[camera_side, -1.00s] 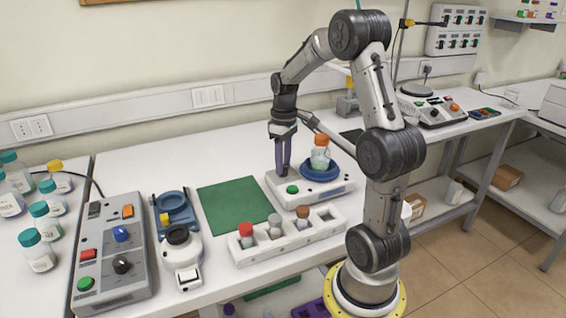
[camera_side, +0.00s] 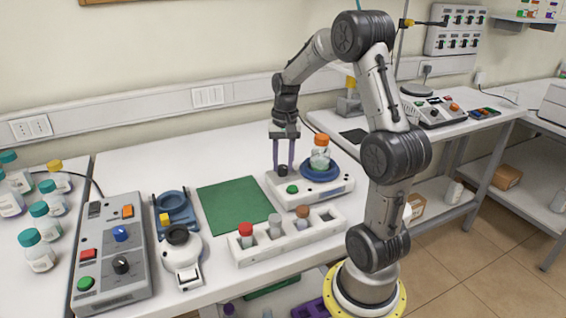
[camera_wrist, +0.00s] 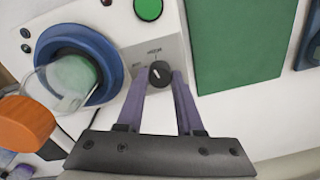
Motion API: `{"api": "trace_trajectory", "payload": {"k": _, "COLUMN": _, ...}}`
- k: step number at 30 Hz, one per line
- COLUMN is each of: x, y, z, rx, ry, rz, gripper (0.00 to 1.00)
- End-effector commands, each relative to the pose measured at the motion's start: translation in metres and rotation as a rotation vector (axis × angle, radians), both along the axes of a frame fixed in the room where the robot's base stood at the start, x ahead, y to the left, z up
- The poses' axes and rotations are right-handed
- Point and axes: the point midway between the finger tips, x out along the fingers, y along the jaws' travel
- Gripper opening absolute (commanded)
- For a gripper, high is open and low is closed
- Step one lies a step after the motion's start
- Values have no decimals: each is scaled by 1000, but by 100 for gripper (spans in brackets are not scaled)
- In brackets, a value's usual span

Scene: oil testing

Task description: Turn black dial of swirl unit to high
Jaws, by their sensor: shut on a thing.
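The swirl unit (camera_side: 335,186) is a white device with a blue round cradle holding an orange-capped bottle (camera_side: 320,153); the bottle also shows tilted in perspective in the wrist view (camera_wrist: 26,122). Its black dial (camera_side: 283,170) sits on the left end, beside a green button (camera_side: 292,189). In the wrist view the dial (camera_wrist: 160,73) has a pale pointer line, with small printed labels near it that I cannot fully read. My gripper (camera_side: 283,165) points down with its purple fingers on either side of the dial, shut on it. The fingertips flank the dial in the wrist view.
A white rack (camera_side: 288,242) with several capped vials stands in front of the unit. A green mat (camera_side: 233,206) lies to its left. A grey control box (camera_side: 112,255) with its own black knob stands further left. Bare white table lies behind the unit.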

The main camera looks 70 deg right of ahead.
Motion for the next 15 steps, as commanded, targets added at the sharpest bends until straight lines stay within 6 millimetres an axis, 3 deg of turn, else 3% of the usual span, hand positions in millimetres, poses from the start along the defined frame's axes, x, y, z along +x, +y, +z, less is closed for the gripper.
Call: {"api": "trace_trajectory", "payload": {"k": 15, "x": 0, "y": 0, "z": 2, "rx": -2, "ry": -3, "rz": -237, "gripper": 0}}
